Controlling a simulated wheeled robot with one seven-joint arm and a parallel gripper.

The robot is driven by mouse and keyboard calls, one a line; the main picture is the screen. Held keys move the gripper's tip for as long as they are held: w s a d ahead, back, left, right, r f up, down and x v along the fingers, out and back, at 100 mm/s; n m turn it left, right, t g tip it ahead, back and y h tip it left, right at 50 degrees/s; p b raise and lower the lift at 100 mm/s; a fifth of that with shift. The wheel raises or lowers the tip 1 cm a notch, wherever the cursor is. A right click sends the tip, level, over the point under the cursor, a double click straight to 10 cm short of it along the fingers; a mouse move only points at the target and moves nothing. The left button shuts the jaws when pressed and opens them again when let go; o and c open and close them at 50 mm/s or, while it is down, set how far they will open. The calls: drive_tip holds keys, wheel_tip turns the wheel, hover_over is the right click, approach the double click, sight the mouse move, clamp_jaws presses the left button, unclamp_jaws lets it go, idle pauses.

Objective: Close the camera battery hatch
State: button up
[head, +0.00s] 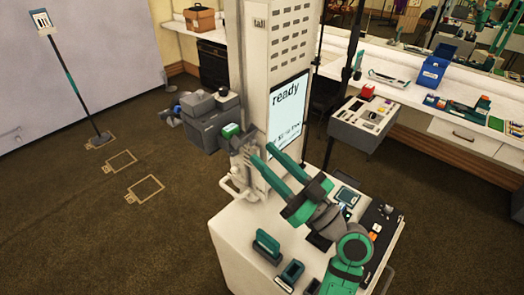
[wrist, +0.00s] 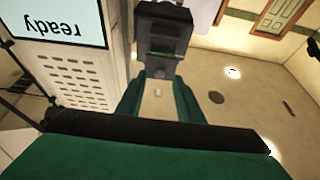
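The camera (head: 212,122) is a dark grey boxy body mounted on the left side of the white column, with a lens part pointing left. A green part (head: 230,130) shows on its near right side. In the wrist view the dark camera (wrist: 163,22) is ahead of my fingers, with a thin green strip in a recess. I cannot clearly make out the hatch or how far it stands open. My gripper (head: 261,152) is right of and slightly below the camera; its teal fingers also show in the wrist view (wrist: 160,82), apart, with nothing held between them.
The white column (head: 255,50) with a "ready" screen (head: 288,105) stands close behind my gripper. Below, a white cart top (head: 232,232) carries teal-and-dark blocks (head: 266,246) and small devices. A pale handle-like fitting (head: 240,186) sticks out below the camera.

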sight(247, 139)
drive_tip(key=shift+x, duration=1.4)
clamp_jaws()
